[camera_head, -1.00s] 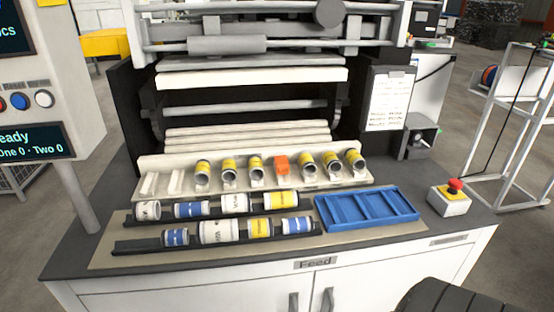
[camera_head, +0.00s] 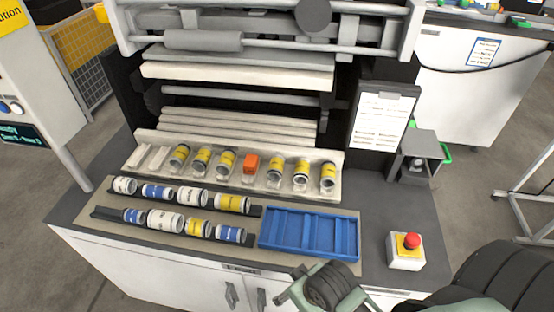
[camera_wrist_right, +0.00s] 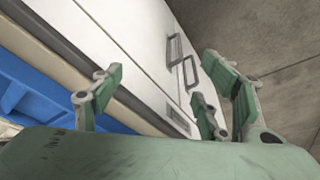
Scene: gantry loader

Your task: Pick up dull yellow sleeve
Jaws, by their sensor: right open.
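Several yellow-banded sleeves stand tilted in the cream rack (camera_head: 312,190), such as one yellow sleeve (camera_head: 202,157) at left and another (camera_head: 328,174) at its right end. Two more yellow sleeves lie on the black rails: one (camera_head: 232,203) on the back rail and one (camera_head: 199,227) on the front rail. I cannot tell which is the dull yellow one. My right gripper (camera_head: 290,286) is at the bottom, in front of the cabinet and apart from the sleeves. In the right wrist view its green fingers (camera_wrist_right: 160,105) are spread and empty. My left gripper is out of view.
A blue divided tray (camera_head: 310,232) lies right of the rails; its edge shows in the right wrist view (camera_wrist_right: 40,90). A red-buttoned box (camera_head: 406,250) stands at the right. The machine's rollers (camera_head: 240,108) rise behind the rack.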

